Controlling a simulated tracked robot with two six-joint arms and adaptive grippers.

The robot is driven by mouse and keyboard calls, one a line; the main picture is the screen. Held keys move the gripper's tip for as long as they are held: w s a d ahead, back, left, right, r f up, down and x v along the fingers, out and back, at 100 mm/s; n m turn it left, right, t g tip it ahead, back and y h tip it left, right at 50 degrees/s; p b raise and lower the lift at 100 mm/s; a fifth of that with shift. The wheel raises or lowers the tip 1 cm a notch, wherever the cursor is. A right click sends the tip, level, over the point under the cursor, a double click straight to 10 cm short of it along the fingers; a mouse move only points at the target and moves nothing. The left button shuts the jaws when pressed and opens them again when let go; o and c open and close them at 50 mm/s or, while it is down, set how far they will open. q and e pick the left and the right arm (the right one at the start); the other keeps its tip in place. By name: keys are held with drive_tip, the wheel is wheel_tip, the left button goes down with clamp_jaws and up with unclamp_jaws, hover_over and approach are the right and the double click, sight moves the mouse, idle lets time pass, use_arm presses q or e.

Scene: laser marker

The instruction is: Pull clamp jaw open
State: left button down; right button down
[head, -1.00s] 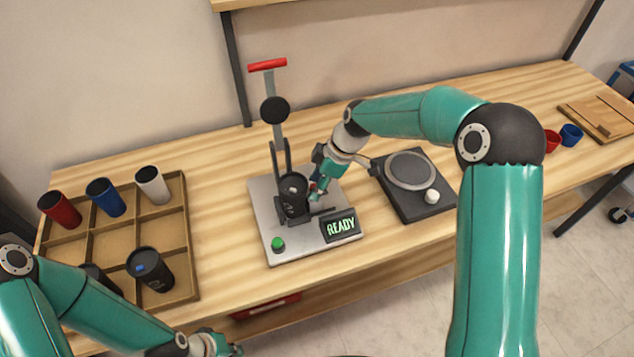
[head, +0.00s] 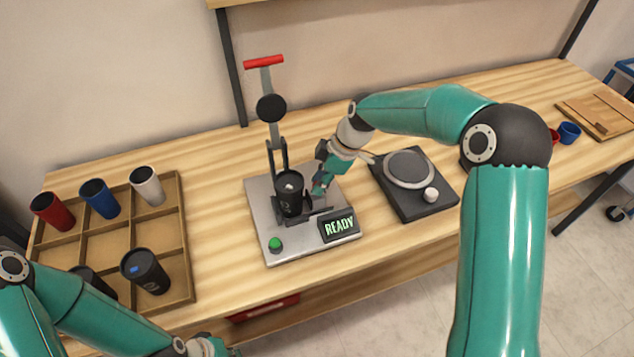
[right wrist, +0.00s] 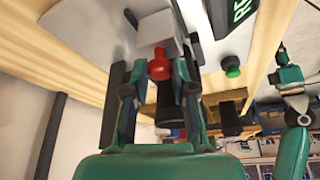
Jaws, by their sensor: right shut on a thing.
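The marking machine (head: 262,207) stands mid-bench on a silver base. A black tumbler (head: 290,196) stands upright in its black clamp (head: 318,212), under the column with a red T-handle (head: 264,62). My right gripper (head: 318,187) is at the clamp's right side, beside the tumbler. In the right wrist view its fingers (right wrist: 156,82) are shut on a red knob (right wrist: 160,64), which the gripper hides in the head view. My left gripper (head: 218,349) is at the bottom edge, partly cut off, and its jaws are unclear.
A wooden divided tray (head: 181,235) at left holds red, blue, white and black tumblers. A black device with a round plate (head: 408,168) stands right of the machine, close to my right arm. The display (head: 339,226) reads READY; a green button (head: 275,244) is at the front.

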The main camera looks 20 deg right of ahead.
drive_tip(key=c, duration=1)
unclamp_jaws()
drive_tip(key=shift+w+d, duration=0.1)
drive_tip(key=shift+d, duration=0.25)
drive_tip(key=shift+o, duration=0.2)
drive_tip(key=shift+a, duration=0.1)
drive_tip(key=shift+r, duration=0.1)
drive_tip(key=v, duration=1.1)
drive_tip(key=shift+r, duration=0.35)
